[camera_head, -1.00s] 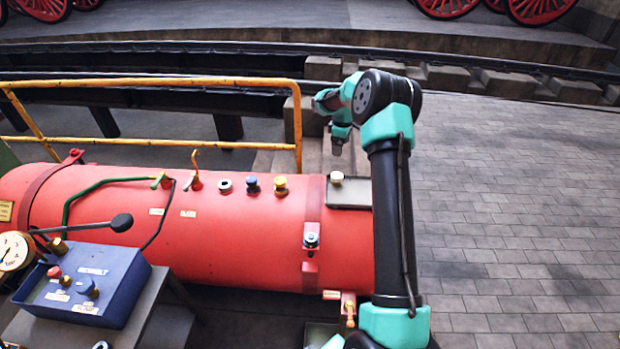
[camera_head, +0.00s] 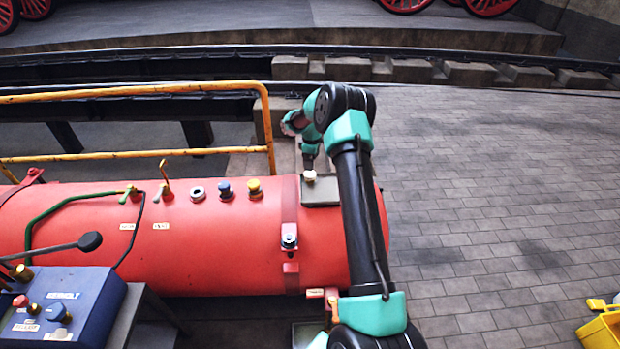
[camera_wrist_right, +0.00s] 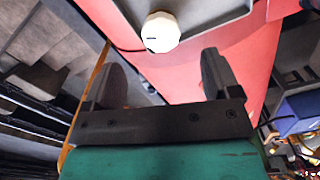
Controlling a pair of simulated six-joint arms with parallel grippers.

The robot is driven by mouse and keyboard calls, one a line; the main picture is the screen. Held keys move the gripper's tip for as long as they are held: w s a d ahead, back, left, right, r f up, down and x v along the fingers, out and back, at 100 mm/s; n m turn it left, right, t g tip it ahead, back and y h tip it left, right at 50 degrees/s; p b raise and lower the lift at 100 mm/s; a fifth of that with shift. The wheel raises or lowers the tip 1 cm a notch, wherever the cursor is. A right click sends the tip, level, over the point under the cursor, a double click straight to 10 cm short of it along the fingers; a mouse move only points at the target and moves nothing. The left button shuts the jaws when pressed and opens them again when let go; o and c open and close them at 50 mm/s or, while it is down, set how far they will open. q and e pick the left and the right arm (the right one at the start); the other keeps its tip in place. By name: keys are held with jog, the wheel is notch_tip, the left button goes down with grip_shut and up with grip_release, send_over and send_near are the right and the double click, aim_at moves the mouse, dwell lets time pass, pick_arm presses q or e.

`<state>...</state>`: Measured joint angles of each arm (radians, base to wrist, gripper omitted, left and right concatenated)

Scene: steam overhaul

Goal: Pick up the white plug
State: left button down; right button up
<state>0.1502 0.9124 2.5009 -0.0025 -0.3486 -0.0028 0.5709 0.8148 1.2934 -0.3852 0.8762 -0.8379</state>
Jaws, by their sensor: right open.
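The white plug (camera_head: 309,176) sits on a grey tray (camera_head: 322,194) at the right end of the red boiler (camera_head: 220,240). In the right wrist view the white plug (camera_wrist_right: 160,32) shows as a round, faceted knob just beyond the fingertips, with the grey tray (camera_wrist_right: 205,22) around it. My right gripper (camera_head: 309,160) is directly above the plug in the head view. In the right wrist view my right gripper (camera_wrist_right: 160,68) is open, with nothing between its two dark fingers. Whether a finger touches the plug is unclear. My left gripper is out of view.
A blue plug (camera_head: 225,190) and a yellow plug (camera_head: 254,187) stand on the boiler beside an open ring (camera_head: 197,193). A yellow railing (camera_head: 130,90) runs behind. A blue control box (camera_head: 62,306) is front left. A yellow container (camera_head: 602,330) is at the right edge.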

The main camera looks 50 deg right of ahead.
aim_at(311, 173)
jog(key=shift+f, duration=1.85)
jog(key=shift+f, duration=0.1)
notch_tip(311, 173, down, 5)
jog(key=shift+w, duration=0.15)
jog(key=shift+a, duration=0.1)
jog(key=shift+c, duration=0.4)
jog(key=c, duration=1)
